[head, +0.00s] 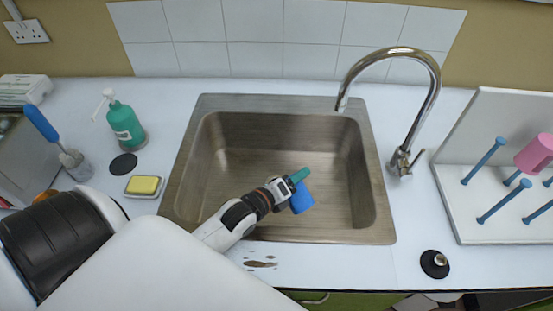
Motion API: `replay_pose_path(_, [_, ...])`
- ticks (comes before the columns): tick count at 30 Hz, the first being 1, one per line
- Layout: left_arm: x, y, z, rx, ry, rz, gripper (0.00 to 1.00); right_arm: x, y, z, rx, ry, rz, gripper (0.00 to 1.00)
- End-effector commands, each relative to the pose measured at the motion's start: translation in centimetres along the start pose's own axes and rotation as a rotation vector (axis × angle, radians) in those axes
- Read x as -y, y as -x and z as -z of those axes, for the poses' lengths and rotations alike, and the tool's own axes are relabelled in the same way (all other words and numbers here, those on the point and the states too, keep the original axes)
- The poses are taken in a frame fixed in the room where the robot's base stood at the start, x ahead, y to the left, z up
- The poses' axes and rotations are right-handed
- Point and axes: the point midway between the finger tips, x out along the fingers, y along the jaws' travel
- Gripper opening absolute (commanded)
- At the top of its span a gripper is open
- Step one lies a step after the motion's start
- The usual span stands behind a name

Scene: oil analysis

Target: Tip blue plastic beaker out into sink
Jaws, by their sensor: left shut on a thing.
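The blue plastic beaker (302,201) is over the front middle part of the metal sink (205,106). My left gripper (297,181) is shut on it, with a teal fingertip showing at its upper side. The beaker looks tilted, but its opening and contents cannot be made out. My left arm comes in from the lower left and passes over the sink's front edge. No liquid stream shows. My right gripper is not in the picture.
A tall tap (432,90) arches over the sink's right side. A green soap bottle (125,124) and a yellow sponge (143,185) stand on the left. A peg rack (475,150) stands on the right. A brown spill (262,263) lies before the sink.

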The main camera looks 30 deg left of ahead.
Motion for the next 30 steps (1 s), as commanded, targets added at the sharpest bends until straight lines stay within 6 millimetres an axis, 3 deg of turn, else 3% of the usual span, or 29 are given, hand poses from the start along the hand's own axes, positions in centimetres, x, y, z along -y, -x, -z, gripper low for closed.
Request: replay_pose_path(30, [-0.13, -0.01, 0.66, 0.062, 0.197, -0.002, 0.38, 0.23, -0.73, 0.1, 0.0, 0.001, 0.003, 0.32])
